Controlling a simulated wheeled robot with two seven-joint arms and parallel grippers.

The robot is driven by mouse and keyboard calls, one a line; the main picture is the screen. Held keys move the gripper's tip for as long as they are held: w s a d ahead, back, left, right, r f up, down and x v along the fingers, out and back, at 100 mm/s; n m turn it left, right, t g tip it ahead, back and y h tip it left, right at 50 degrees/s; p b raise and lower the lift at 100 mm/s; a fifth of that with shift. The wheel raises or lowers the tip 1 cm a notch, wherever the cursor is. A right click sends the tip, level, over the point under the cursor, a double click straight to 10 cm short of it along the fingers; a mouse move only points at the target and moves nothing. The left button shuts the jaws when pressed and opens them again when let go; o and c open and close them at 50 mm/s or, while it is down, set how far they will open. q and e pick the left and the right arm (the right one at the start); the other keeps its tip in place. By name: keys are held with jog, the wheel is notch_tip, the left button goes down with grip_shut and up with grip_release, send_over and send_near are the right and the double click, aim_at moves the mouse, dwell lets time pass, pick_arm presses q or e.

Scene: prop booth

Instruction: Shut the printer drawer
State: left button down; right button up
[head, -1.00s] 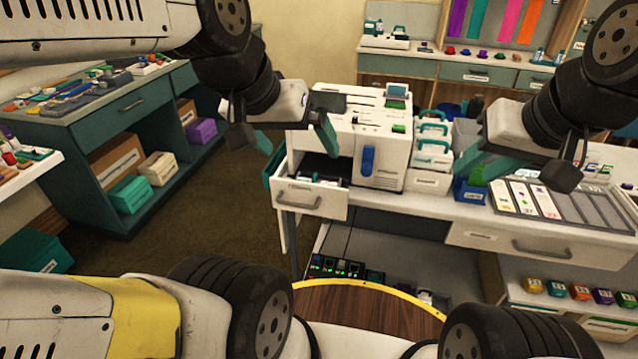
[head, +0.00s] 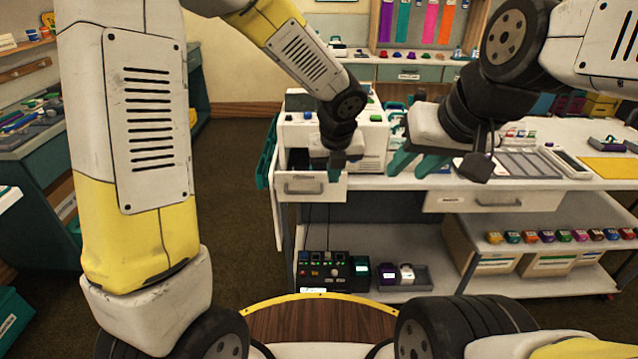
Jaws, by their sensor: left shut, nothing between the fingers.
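The white printer (head: 300,132) stands on the left end of the white workbench. Its drawer (head: 302,188) is below, with a grey bar handle on a pale front. A dark opening shows above the front, so the drawer stands out from the body. My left gripper (head: 337,172) is shut and empty. It points down at the drawer front's upper right corner; I cannot tell whether it touches. My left forearm and wrist cover part of the printer. My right gripper (head: 416,166) is open and empty, over the bench right of the printer.
The bench top (head: 520,182) carries a grey sectioned tray (head: 512,164) to the right. A second, closed drawer (head: 490,200) is in the bench front. The lower shelf holds a black device (head: 335,270) and several coloured items. Open floor lies at left.

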aim_at(333, 188)
pick_arm(q)
jog(key=shift+m, duration=0.6)
jog(key=x, duration=0.4)
jog(key=w+x, duration=0.1)
jog(key=x, duration=0.6)
jog(key=shift+w+d, duration=0.25)
jog(key=shift+w, duration=1)
pick_arm(e)
jog(key=shift+s+a, duration=0.2)
